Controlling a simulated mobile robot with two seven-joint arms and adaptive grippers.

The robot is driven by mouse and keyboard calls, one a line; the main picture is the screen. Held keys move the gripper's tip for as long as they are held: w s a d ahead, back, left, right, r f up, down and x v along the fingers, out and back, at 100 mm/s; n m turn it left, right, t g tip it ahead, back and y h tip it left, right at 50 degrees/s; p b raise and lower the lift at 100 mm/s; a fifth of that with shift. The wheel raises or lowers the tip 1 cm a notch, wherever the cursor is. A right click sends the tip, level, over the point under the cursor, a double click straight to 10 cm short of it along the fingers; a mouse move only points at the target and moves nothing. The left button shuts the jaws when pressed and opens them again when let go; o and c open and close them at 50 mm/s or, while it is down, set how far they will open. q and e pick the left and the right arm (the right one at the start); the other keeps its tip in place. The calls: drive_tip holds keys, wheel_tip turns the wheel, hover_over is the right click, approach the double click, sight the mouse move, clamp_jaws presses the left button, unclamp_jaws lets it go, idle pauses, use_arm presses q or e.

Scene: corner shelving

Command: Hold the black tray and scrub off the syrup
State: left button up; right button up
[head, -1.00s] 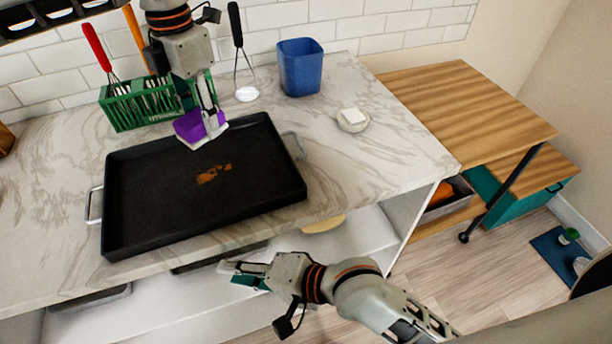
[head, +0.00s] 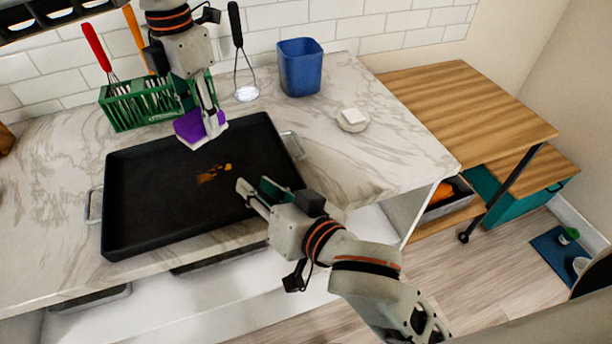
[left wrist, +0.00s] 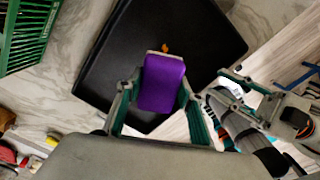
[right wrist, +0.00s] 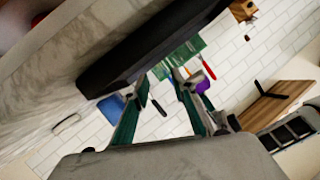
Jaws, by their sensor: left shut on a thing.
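The black tray (head: 150,215) lies flat on the marble counter, with a metal handle at each end. An orange-brown syrup patch (head: 212,174) is near its middle. My left gripper (head: 209,122) is shut on a purple sponge (head: 187,127) with a pale underside, at the tray's back edge. The sponge also shows between the fingers in the left wrist view (left wrist: 162,85). My right gripper (head: 256,189) appears open and empty at the tray's front right part. In the right wrist view its fingers are apart, with the dark tray (right wrist: 150,45) beyond them; contact with the tray cannot be told.
A green basket (head: 125,112) with red- and orange-handled utensils stands behind the tray. A black-handled utensil (head: 237,45) leans on the wall. A blue container (head: 300,68) and a white block on a dish (head: 352,117) stand to the right.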

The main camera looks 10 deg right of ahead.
sight(288, 153)
drive_tip(key=d+h, duration=0.1)
drive_tip(key=d, duration=0.2)
drive_tip(key=w+d+n+t+h, duration=0.1)
drive_tip(key=d+h, duration=0.2)
drive_tip(key=d, duration=0.2)
drive_tip(key=shift+w+d+f+n+t, duration=0.25)
drive_tip(key=shift+d+n+t, duration=0.05)
drive_tip(key=shift+d, duration=0.05)
drive_tip(key=x, duration=1.1)
drive_tip(key=shift+w+d+f, duration=0.25)
drive_tip(key=shift+w, duration=0.15)
clamp_jaws()
drive_tip(key=shift+c, duration=1)
unclamp_jaws()
clamp_jaws()
